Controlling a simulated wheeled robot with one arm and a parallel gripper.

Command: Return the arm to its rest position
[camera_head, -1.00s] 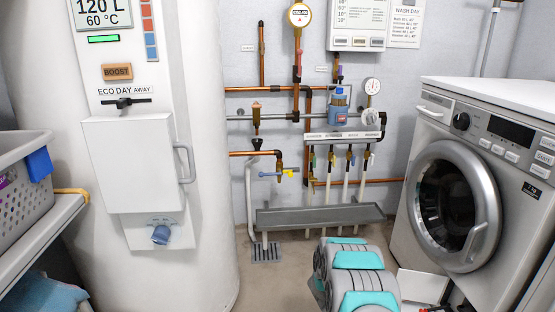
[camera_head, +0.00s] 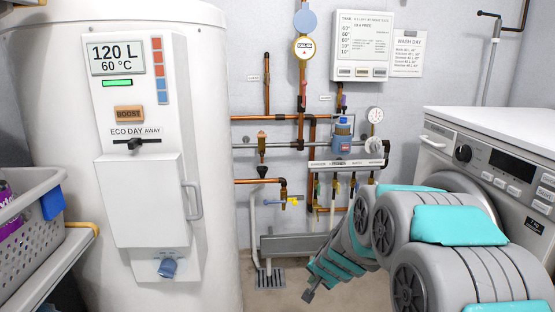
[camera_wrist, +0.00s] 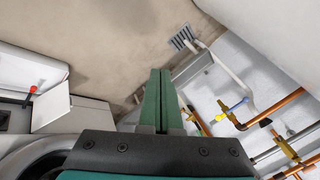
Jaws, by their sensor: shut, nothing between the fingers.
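My arm (camera_head: 440,222), grey with teal pads, reaches in from the lower right of the head view and bends down toward the floor. My gripper (camera_head: 308,294) hangs at its low end, left of the arm links and above the floor. In the wrist view, the two green fingers of my gripper (camera_wrist: 160,72) lie side by side, shut, with nothing between them. They point down toward the floor. The arm hides part of the washing machine and the wall pipes.
A white boiler (camera_head: 70,200) stands at left, beside a shelf with a grey basket (camera_head: 30,235). A washing machine (camera_head: 500,165) stands at right. Copper pipes (camera_head: 255,181) and valves line the back wall. A floor drain (camera_head: 270,278) and some bare floor lie left of my gripper.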

